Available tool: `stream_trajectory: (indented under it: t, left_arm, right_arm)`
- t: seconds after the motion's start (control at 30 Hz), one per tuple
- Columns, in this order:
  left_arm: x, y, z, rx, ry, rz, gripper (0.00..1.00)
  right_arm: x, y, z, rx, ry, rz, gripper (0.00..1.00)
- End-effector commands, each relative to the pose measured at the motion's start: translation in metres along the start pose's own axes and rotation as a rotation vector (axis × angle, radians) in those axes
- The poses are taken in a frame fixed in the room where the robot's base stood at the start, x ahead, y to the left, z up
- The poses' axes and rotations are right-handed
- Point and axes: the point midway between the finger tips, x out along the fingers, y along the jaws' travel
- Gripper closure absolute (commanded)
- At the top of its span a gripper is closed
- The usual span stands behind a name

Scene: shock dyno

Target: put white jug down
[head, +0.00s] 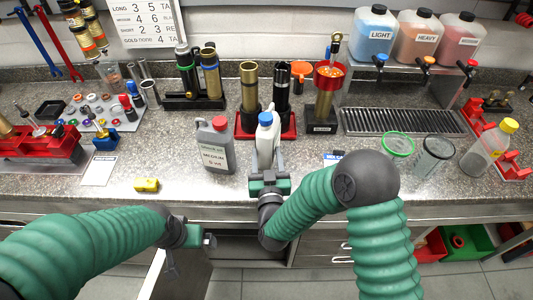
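The white jug (266,140) with a blue cap stands upright at the middle of the counter, in front of the red stand. My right gripper (267,165) is at the jug's near side, with a finger on each side of its lower body, and looks shut on it. The gripper hides the jug's base, so I cannot tell whether it touches the counter. My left gripper (208,240) is low at the counter's front, below the edge and away from the jug. Its fingers are too small to read.
The red stand (243,128) with tubes is behind. A yellow block (147,185) lies near the front edge.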

Motion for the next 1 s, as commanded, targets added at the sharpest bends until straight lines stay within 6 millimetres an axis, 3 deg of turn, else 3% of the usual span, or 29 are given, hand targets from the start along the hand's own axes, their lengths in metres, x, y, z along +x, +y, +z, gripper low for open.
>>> stream_trajectory:
  t: [0.17, 0.63, 0.97, 1.0]
  left_arm:
    - [0.0, 0.0, 0.0, 0.001, 0.0, 0.0, 0.0]
    - [0.0, 0.0, 0.0, 0.001, 0.0, 0.0, 0.0]
    - [0.001, 0.0, 0.0, 0.001, 0.0, 0.0, 0.0]
    - [0.003, 0.0, 0.001, 0.001, 0.0, 0.0, 0.0]
  right_arm:
    - [0.001, 0.003, -0.003, 0.002, 0.007, 0.003, 1.0]
    - [0.002, 0.0, -0.008, 0.001, 0.013, 0.002, 1.0]
    - [0.001, 0.001, -0.043, 0.002, 0.016, 0.003, 1.0]
    - [-0.007, 0.002, -0.04, 0.0, 0.011, 0.001, 1.0]
